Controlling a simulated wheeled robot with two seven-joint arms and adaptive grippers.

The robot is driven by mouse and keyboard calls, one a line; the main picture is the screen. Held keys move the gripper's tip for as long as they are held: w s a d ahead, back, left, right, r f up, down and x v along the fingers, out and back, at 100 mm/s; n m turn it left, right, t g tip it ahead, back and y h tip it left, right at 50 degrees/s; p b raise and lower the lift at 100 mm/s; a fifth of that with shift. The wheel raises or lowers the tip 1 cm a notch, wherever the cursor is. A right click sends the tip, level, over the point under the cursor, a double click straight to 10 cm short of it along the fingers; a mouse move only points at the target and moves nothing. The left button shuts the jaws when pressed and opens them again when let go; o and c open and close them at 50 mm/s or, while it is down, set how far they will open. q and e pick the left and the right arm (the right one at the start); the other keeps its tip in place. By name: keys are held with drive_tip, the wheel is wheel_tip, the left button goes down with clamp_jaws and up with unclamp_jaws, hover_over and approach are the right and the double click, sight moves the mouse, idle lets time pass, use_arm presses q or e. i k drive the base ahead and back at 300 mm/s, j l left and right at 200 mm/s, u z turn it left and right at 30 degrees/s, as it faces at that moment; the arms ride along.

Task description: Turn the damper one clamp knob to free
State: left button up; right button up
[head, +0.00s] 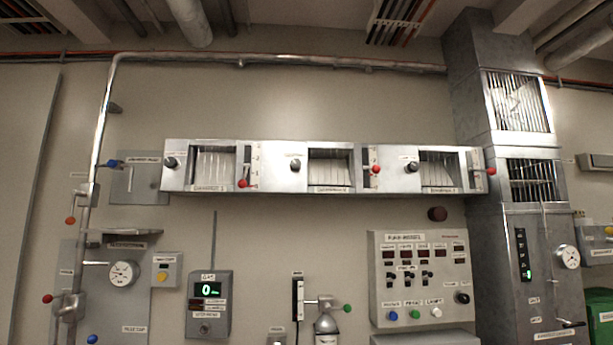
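A long metal damper housing (265,178) runs along the wall in three sections. The left section has a louvred window with a label (208,189) below it that seems to read damper 1. A black round knob (170,162) sits at its left end, probably the damper one clamp knob; its setting is too small to read. A lever with a red ball (243,183) is at the bottom of the slot right of that window. Similar black knobs sit on the middle section (295,165) and the right section (411,167). Neither of my grippers is in view.
A gas meter box (209,304) and a control panel (421,279) with buttons are below the housing. A pipe (103,130) with valves stands at the left. A tall metal duct (490,80) stands at the right. The wall directly above the housing is clear.

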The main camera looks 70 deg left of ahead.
sight(170, 162)
drive_tip(key=u, duration=2.15)
